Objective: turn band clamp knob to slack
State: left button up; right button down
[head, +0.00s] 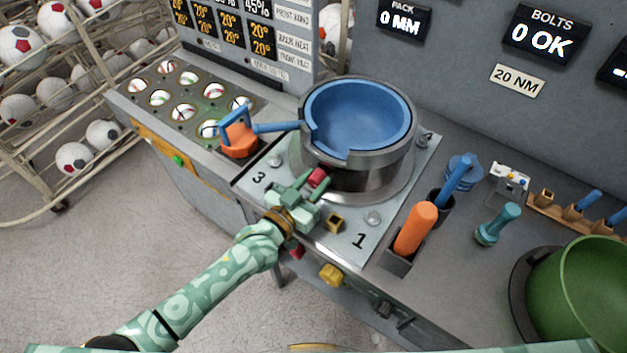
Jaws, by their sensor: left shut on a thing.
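The band clamp knob is a small red knob (318,177) at the front of the round metal press ring (345,172). The ring holds a blue bowl-shaped liner (365,112) with a notch in its front wall. My left gripper (312,187) reaches in from the lower left and is shut on the red knob, its green fingers hiding part of it. Whether the band is tight or slack cannot be told. My right gripper is not in view.
An orange-based blue tool (238,138) stands left of the ring. Orange (415,228) and blue (456,175) handles, a teal tool (497,223) and a green bowl (590,290) stand right. Yellow (332,275) and red knobs (297,252) jut out in front.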

pick_arm(q)
jog(key=o, duration=1)
jog(key=p+v, duration=0.1)
jog(key=v, duration=1.5)
jog(key=shift+s+a, duration=0.1)
jog(key=shift+s, duration=0.05)
